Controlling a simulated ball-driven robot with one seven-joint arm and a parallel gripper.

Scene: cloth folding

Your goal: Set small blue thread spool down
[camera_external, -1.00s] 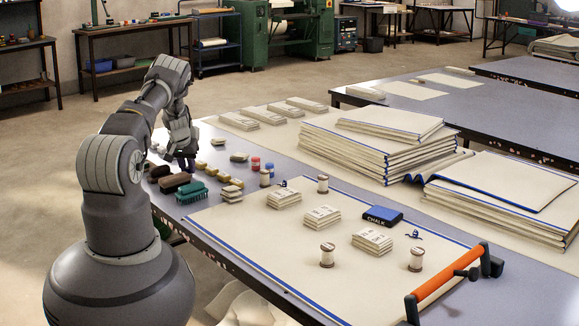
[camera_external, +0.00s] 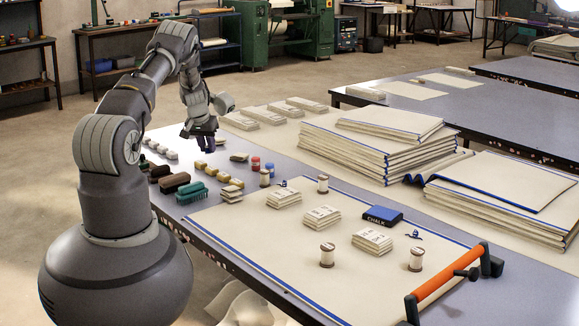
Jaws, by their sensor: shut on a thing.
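My gripper (camera_external: 206,146) hangs above the far left part of the near table, fingers pointing down. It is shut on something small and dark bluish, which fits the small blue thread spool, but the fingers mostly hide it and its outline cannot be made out. It appears raised clear of the table top. A red-topped spool (camera_external: 255,163) and a blue spool (camera_external: 270,169) stand on the table to the right of and below my gripper in the picture.
Brushes (camera_external: 191,193), small yellowish blocks (camera_external: 210,174) and a row of small grey pieces (camera_external: 160,151) lie at the table's left. White fabric bundles (camera_external: 241,121) lie behind. Tall cloth stacks (camera_external: 375,150) stand to the right.

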